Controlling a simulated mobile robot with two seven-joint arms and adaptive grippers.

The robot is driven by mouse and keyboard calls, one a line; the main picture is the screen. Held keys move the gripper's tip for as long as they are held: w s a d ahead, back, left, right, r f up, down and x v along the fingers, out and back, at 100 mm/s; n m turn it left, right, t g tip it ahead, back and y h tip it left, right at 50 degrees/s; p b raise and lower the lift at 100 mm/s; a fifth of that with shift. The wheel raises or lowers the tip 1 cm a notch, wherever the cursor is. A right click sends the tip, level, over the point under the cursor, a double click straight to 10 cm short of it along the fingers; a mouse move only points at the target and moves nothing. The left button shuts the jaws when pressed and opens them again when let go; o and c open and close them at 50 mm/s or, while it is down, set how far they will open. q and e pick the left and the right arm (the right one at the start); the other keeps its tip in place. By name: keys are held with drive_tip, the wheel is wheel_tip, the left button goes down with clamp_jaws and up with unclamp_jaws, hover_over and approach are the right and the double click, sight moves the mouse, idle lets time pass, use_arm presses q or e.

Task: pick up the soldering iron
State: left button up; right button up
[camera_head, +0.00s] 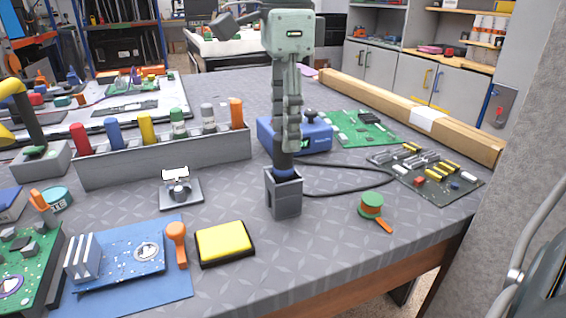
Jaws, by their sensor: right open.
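The soldering iron (283,161) stands upright in a grey square holder (284,200) near the middle of the table. Its dark lower handle and a blue collar show above the holder. A black cable runs from this area toward the blue soldering station (305,137). My right gripper (291,140) points straight down over the iron from above, with its fingers around or in front of the upper handle. It is open; whether the fingers touch the iron cannot be told. The top of the iron is hidden behind the fingers. My left gripper is not in view.
A grey rack (165,162) with several coloured bottles stands left of the iron. A yellow sponge (224,242) lies in front, and a solder spool (371,206) to the right. Circuit boards (428,172) and a long cardboard box (400,108) line the right side.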

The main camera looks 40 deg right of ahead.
sight(283, 174)
wheel_tip(283, 174, down, 5)
drive_tip(key=shift+a+r, duration=0.1)
drive_tip(key=shift+r, duration=0.1)
drive_tip(key=shift+c, duration=0.2)
drive_tip(key=c, duration=1.1)
